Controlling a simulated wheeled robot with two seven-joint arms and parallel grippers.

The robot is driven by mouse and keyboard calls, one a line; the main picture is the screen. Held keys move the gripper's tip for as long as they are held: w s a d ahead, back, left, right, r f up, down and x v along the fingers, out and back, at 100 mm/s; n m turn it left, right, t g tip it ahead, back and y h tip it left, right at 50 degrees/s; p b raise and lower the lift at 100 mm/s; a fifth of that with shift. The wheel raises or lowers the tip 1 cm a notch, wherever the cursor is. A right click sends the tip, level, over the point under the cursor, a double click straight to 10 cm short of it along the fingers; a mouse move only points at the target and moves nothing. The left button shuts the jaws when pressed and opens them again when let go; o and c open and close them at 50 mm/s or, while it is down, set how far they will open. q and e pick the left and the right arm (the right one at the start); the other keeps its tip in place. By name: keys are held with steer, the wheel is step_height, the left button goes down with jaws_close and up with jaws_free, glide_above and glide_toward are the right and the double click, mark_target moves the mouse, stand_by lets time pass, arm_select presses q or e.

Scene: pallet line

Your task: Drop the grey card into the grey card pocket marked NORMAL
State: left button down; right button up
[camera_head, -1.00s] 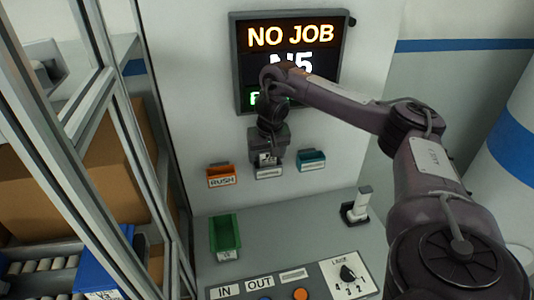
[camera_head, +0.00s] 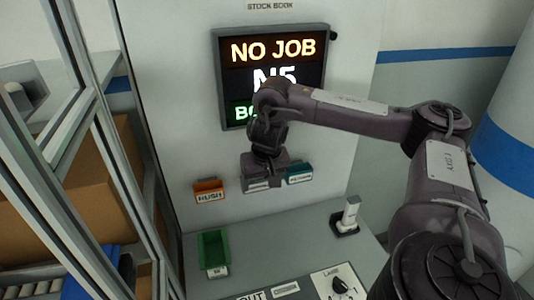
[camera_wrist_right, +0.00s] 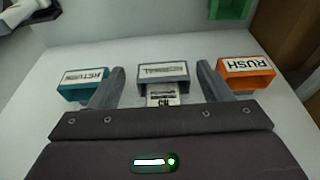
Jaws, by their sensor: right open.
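The grey card pocket marked NORMAL (camera_wrist_right: 163,70) is on the white panel between two other pockets. It also shows in the head view just under my right gripper (camera_head: 268,172). The grey card (camera_wrist_right: 162,96), with dark print, sits at the pocket's mouth, with its printed end sticking out toward the gripper. How deep it sits is hidden. My right gripper (camera_wrist_right: 158,85) is open. Its fingers stand apart on either side of the card and pocket, with gaps to the card. My left gripper is not in view.
The orange RUSH pocket (camera_head: 208,191) and teal RETURN pocket (camera_head: 299,174) flank the grey one closely. A green bin (camera_head: 214,252) and a stand with a white upright piece (camera_head: 348,217) are on the grey desk below. A display (camera_head: 275,75) hangs above.

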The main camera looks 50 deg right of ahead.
steer(key=s+a, duration=0.2)
steer(key=s, duration=0.1)
steer(key=shift+s, duration=0.2)
